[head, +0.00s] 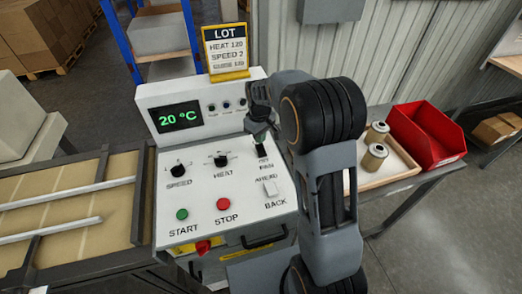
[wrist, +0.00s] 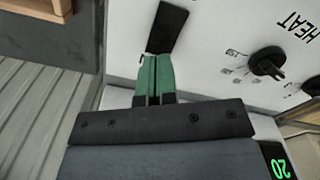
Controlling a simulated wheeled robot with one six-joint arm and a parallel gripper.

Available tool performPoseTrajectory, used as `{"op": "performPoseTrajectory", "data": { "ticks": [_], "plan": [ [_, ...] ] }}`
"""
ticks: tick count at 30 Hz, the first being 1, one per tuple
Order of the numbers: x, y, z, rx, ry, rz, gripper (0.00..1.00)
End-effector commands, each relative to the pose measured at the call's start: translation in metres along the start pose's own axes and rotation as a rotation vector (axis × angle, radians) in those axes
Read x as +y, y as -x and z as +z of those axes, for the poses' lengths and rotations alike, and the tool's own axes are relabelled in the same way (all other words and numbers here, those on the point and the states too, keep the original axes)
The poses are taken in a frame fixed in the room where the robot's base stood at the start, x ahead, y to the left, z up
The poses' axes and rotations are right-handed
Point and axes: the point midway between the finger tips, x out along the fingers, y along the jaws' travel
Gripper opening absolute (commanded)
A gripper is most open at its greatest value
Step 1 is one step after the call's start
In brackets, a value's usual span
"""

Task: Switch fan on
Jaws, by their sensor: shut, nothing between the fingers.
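The white control panel (head: 195,215) fills the middle of the head view. My gripper (head: 262,140) is over its upper right part, above a partly hidden label that seems to end in "FAN". In the wrist view, my gripper's green fingers (wrist: 155,72) are together with nothing between them. A black switch lever (wrist: 167,27) lies right at the fingertips in the wrist view. I cannot tell whether they touch, or which way the switch is set. In the head view my arm and gripper mostly hide this switch.
The panel has a SPEED knob (head: 178,169), a HEAT knob (head: 221,159), a green START button (head: 182,214), a red STOP button (head: 223,204) and a white AHEAD/BACK switch (head: 270,187). The display (head: 180,117) reads 20 °C. A red bin (head: 428,135) stands right.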

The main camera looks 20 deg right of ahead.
Motion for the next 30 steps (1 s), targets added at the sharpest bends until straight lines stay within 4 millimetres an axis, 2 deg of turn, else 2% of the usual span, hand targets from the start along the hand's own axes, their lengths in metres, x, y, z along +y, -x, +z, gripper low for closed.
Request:
{"op": "performPoseTrajectory", "data": {
  "ticks": [30],
  "plan": [
    [0.000, -0.015, 0.000, -0.001, 0.000, 0.000, 0.00]
  ]
}}
